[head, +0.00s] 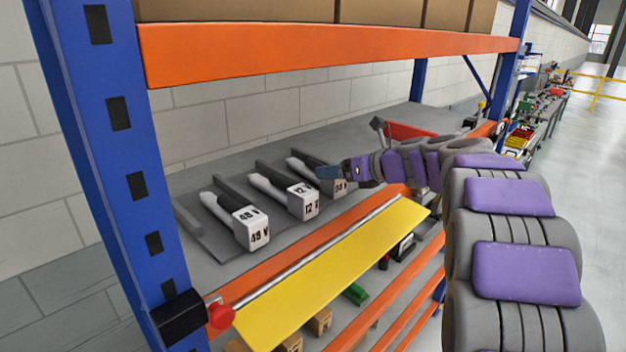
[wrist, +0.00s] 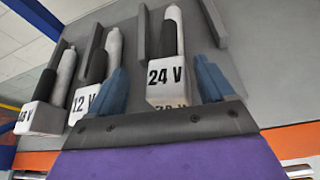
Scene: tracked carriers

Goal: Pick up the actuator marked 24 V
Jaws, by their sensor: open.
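The actuator marked 24 V (wrist: 168,78) has a white block end and a black and grey rod, and lies on the grey shelf in the wrist view. In the head view its block (head: 340,187) is partly hidden behind my gripper (head: 328,173). My gripper (wrist: 165,90) is open, with one blue finger on each side of the 24 V block in the wrist view. Whether a finger touches the block I cannot tell. The actuator marked 12 V (head: 303,201) lies to its left, and the one marked 48 V (head: 251,229) lies farther left.
Dark divider bars (head: 208,191) stand between the actuators. A blue rack post (head: 120,130) rises at the left and an orange beam (head: 330,48) crosses above. A yellow panel (head: 330,275) slopes below the shelf front. A red item (head: 408,131) lies behind my arm.

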